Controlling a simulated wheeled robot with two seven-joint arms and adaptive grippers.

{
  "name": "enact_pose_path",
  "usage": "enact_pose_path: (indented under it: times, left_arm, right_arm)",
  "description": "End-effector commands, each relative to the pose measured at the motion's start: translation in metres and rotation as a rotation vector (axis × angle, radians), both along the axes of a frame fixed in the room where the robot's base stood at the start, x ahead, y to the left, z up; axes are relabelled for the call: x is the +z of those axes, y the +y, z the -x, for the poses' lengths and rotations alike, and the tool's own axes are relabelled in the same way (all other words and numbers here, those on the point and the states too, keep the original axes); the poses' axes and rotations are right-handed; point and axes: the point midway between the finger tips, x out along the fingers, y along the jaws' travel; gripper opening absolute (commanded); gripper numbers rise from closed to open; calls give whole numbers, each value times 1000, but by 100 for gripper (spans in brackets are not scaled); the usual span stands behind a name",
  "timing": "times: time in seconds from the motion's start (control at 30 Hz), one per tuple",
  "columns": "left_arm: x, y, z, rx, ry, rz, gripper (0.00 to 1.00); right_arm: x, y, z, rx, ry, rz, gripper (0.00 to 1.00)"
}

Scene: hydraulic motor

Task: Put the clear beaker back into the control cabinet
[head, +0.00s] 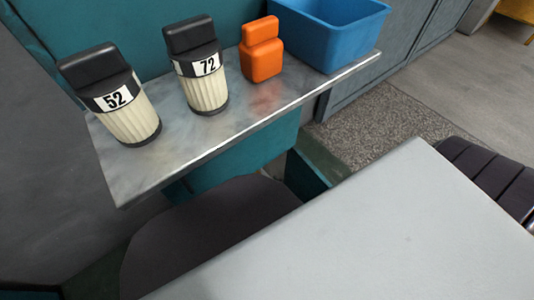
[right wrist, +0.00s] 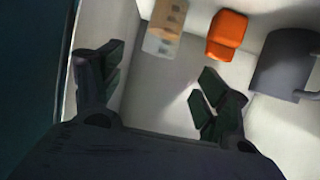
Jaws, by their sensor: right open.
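My right gripper (right wrist: 160,75) is open and empty in the right wrist view, its two dark fingers wide apart. Beyond the fingertips, at the top, stands a small see-through container (right wrist: 158,44) with a tan upper part. It may be the clear beaker, but its top is cut by the frame edge. It is apart from both fingers. It stands in a pale-walled space that looks like the inside of a cabinet (right wrist: 165,95). No clear beaker shows in the head view. I cannot make out either gripper there.
In the wrist view an orange bottle (right wrist: 227,35) and a grey mug (right wrist: 283,65) stand right of the container. In the head view a metal shelf (head: 165,172) holds jars 52 (head: 130,115) and 72 (head: 205,85), an orange bottle (head: 261,60) and a blue bin (head: 325,35).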

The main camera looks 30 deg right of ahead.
Motion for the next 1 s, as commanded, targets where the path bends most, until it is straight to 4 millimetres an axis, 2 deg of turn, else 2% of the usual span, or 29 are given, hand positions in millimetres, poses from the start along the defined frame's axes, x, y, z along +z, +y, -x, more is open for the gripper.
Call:
enact_pose_path:
  times: [0.23, 0.47, 0.77, 1.0]
  left_arm:
    - [0, 1, -1, -2, -2, -2, 0]
    - [4, 0, -7, 1, -13, 1, 0]
    - [7, -3, -11, 9, -19, 10, 0]
    - [4, -2, -7, 7, -12, 9, 0]
  right_arm:
    - [5, 10, 3, 15, 32, -17, 75]
    - [23, 36, 10, 56, 124, -57, 75]
    - [59, 74, 31, 117, 270, -109, 75]
    - [96, 98, 55, 162, 386, -140, 75]
